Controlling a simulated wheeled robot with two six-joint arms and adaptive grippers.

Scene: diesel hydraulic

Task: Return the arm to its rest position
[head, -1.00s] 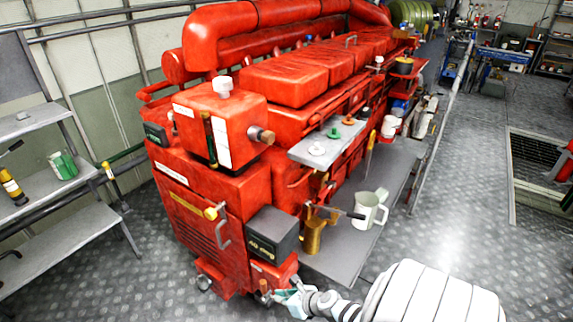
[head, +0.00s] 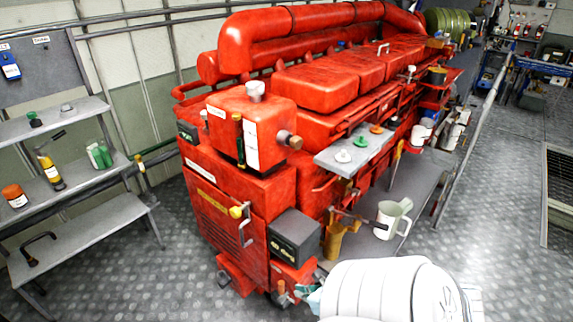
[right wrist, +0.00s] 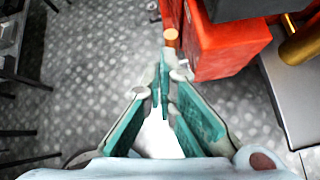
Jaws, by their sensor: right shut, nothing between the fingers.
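My right gripper (head: 313,298) is low at the front of the red diesel engine (head: 265,200), mostly hidden behind my white right arm in the head view. In the right wrist view, its teal fingers (right wrist: 164,72) are shut with nothing between them. They point at a brass-coloured fitting (right wrist: 171,37) at the red block's lower corner. I cannot tell whether they touch it. My left gripper is not in view.
A grey box (head: 294,236) sits on the engine's front corner. A white jug (head: 391,219) stands on the grey side step (head: 432,177). A shelf rack (head: 83,218) with bottles stands at left. Metal floor (head: 160,285) between rack and engine is clear.

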